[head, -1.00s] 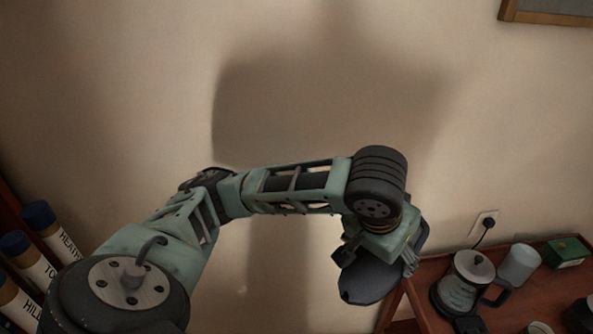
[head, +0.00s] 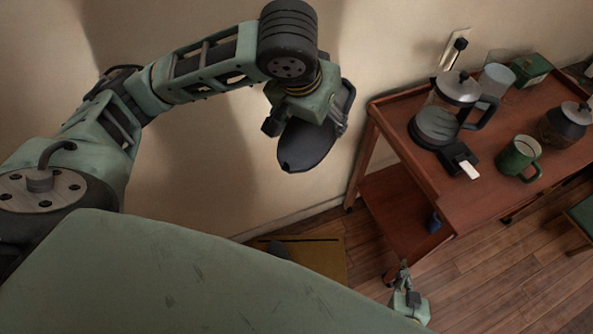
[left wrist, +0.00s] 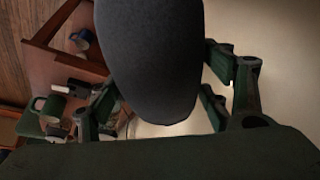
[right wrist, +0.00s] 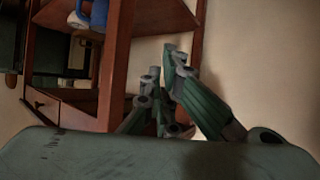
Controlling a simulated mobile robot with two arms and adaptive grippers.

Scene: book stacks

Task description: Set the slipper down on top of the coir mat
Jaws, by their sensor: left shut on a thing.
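The slipper (head: 306,146) is dark grey and hangs from my left gripper (head: 312,112), in the air in front of the wall. My left gripper is shut on it. In the left wrist view the slipper (left wrist: 155,60) fills the space between the fingers. The coir mat (head: 322,258) is brown with a dark line and lies on the floor by the wall, below and apart from the slipper. My own body hides its near part.
A red-brown wooden trolley (head: 400,205) stands right of the mat. It holds a coffee press (head: 437,120), a green mug (head: 519,158), a dark jar (head: 566,124), a glass (head: 497,78) and a green box (head: 530,70). A blue cup (head: 433,222) is on its lower shelf.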

